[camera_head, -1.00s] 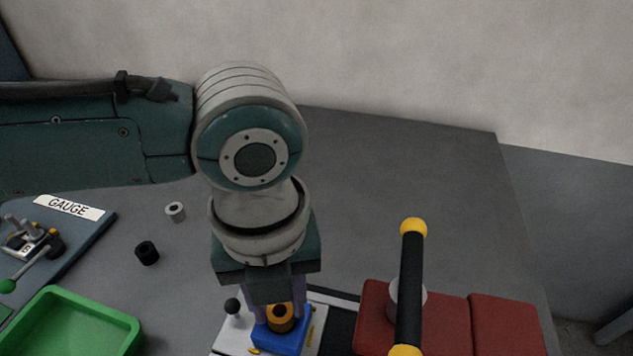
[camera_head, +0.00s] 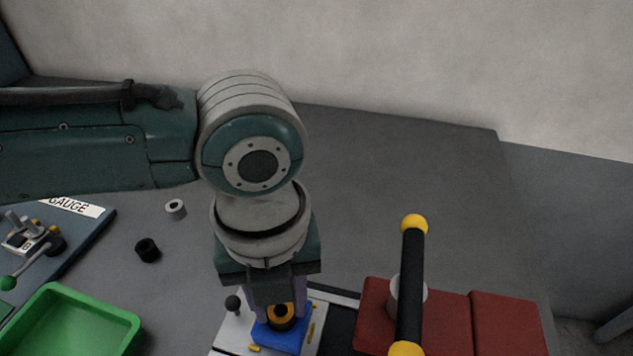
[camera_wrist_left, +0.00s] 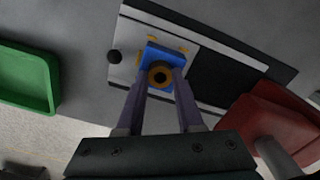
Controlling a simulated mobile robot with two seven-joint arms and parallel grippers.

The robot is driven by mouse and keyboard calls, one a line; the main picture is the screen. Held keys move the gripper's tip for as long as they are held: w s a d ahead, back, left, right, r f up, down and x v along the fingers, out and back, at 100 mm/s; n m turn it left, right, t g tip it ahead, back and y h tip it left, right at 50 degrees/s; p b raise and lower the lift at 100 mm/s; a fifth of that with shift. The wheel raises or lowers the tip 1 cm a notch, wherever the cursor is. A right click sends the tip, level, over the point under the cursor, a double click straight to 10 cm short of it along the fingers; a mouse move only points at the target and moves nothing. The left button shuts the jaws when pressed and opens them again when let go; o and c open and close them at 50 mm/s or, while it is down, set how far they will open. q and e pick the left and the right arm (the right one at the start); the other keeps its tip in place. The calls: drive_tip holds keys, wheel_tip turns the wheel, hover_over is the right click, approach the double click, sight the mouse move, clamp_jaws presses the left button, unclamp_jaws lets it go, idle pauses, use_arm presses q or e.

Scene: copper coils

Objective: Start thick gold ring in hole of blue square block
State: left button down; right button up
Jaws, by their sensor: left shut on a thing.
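The blue square block (camera_head: 283,337) sits on a white plate at the bottom of the head view. The thick gold ring (camera_head: 281,318), with a dark bore, is at the block, over its middle; how far it is in the hole cannot be told. My left gripper (camera_head: 281,312) points down and is shut on the gold ring. In the left wrist view the fingers (camera_wrist_left: 160,84) flank the ring (camera_wrist_left: 160,75), with the blue block (camera_wrist_left: 158,54) beneath. My right gripper is in neither view.
The white plate (camera_head: 233,333) carries a black knob (camera_head: 233,303) and small yellow pins. A red block with a black, yellow-ended handle (camera_head: 412,285) stands close on the right. A green tray (camera_head: 118,322), black ring (camera_head: 147,250), grey ring (camera_head: 175,209) and gauge board (camera_head: 90,235) lie left.

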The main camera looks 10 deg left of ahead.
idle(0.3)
use_arm(q)
drive_tip(key=shift+c, duration=2.3)
unclamp_jaws()
drive_tip(key=shift+o, duration=0.3)
drive_tip(key=o, duration=0.4)
wheel_tip(320, 180, up, 7)
drive_tip(key=p, duration=0.7)
drive_tip(key=shift+s, duration=0.1)
